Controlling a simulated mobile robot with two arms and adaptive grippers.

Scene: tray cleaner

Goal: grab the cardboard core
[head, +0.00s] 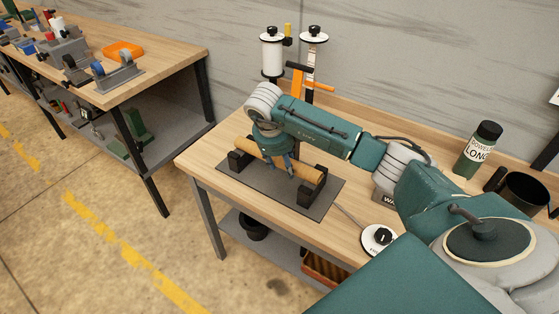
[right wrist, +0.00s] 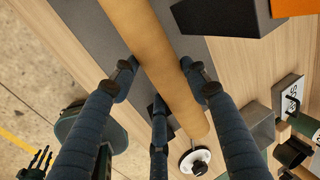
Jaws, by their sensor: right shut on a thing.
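The cardboard core (head: 251,148) is a tan tube lying across two black cradle blocks, one near each end, on a dark grey mat (head: 321,208). I cannot tell whether it rests in the cradles or sits slightly above them. My right gripper (head: 280,170) reaches down over its middle, with its fingers shut around the tube. In the right wrist view, the core (right wrist: 150,50) runs diagonally between my dark blue fingers, which touch it from both sides. My left gripper (right wrist: 37,160) shows small at the lower left there, its fingers spread and empty.
White spools (head: 272,52) on a stand and an orange-handled tool (head: 308,77) stand behind the mat. A green labelled bottle (head: 478,148) and a black cup (head: 522,190) are at the right. A round white dial (head: 378,239) sits near the front edge. Another bench (head: 150,60) is at left.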

